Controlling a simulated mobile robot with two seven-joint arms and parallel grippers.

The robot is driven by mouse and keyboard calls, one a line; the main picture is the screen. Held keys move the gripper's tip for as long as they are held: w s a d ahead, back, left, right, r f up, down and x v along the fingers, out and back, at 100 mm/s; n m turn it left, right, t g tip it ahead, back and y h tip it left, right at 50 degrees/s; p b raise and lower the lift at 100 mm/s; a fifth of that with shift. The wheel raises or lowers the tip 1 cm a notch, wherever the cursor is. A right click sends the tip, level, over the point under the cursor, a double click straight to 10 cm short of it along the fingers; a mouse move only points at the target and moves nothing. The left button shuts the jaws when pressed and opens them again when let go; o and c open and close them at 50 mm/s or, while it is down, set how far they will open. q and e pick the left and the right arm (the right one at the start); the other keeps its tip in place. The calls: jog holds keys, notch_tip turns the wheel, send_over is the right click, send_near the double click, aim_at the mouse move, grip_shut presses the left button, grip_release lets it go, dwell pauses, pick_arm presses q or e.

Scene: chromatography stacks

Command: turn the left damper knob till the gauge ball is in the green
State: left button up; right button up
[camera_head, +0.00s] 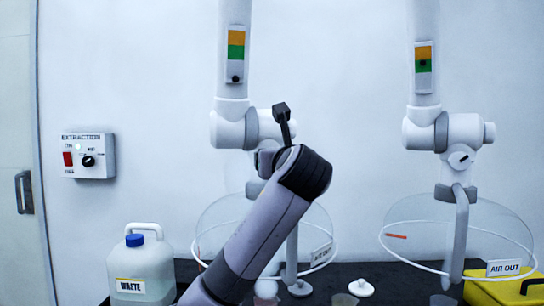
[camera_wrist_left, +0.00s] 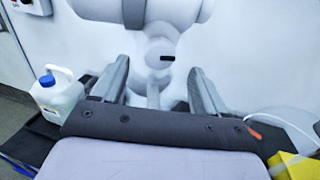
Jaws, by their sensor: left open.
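The left gauge (camera_head: 235,54) has orange above green above white, and its black ball (camera_head: 235,78) sits at the bottom, in the white below the green. The left damper knob (camera_wrist_left: 160,52) shows in the left wrist view as a pale round end with a short, nearly level black mark. My arm hides it in the head view. My left gripper (camera_wrist_left: 159,70) is open, its fingers on either side of the view with the knob beyond and between them; I see no contact. In the head view the gripper is mostly hidden behind my wrist. My right gripper is not in view.
The right gauge (camera_head: 424,68) has its ball in the green, above the right damper knob (camera_head: 460,158). Clear hoods (camera_head: 505,210) hang below both ducts. A waste jug (camera_head: 140,262) stands left, a yellow bin (camera_head: 505,290) right. An extraction switch box (camera_head: 88,156) is on the wall.

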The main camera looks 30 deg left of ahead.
pick_arm(q)
jog(key=shift+p+x, duration=0.4)
jog(key=shift+x, duration=2.65)
jog(key=shift+s, duration=0.1)
